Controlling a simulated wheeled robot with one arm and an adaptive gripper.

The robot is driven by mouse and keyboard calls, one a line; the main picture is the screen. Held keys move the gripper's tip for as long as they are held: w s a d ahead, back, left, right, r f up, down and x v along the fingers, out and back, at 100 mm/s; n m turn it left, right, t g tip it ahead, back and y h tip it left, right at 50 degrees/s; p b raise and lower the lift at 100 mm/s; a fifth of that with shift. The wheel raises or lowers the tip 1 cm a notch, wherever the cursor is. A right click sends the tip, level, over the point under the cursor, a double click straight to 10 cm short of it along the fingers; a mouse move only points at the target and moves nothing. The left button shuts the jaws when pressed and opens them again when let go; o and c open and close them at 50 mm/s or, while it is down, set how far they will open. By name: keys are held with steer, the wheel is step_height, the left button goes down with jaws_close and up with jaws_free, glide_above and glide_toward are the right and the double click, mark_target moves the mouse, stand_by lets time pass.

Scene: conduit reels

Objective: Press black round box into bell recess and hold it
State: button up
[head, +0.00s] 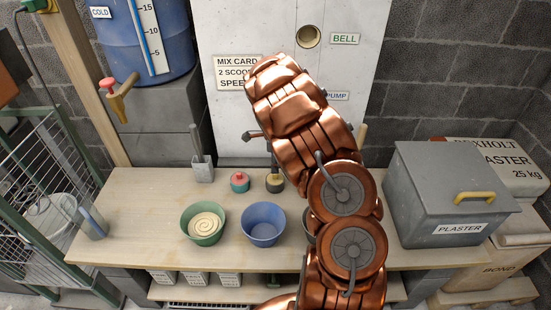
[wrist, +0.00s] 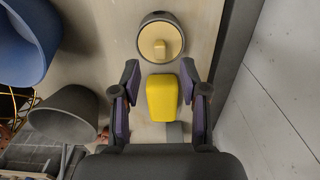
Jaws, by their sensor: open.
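The black round box (head: 275,183), with a cream top, stands on the bench just right of a red-and-teal round box. It also shows in the wrist view (wrist: 148,57) at top centre, with a small yellow knob on its cream face. The bell recess (head: 308,37) is a round hole high in the pale panel, beside the BELL label (head: 344,39). My gripper (wrist: 160,76) is open, fingers apart, with the black box beyond its tips. A yellow block (wrist: 162,99) shows between the fingers, with gaps on both sides. My arm hides most of the gripper in the head view.
The red-and-teal round box (head: 240,182) is close by. A green bowl (head: 189,230) and a blue bowl (head: 263,234) stand at the front. A grey bowl (wrist: 64,115) lies left of my gripper in the wrist view. A grey plaster bin (head: 430,225) fills the bench's right end.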

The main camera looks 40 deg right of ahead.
steer(key=shift+f+b, duration=0.5)
steer(key=shift+f, duration=2.2)
jaws_close()
steer(key=shift+r, duration=1.05)
steer(key=shift+r+p, duration=0.35)
steer(key=shift+r, duration=1.55)
steer(key=shift+r, duration=0.1)
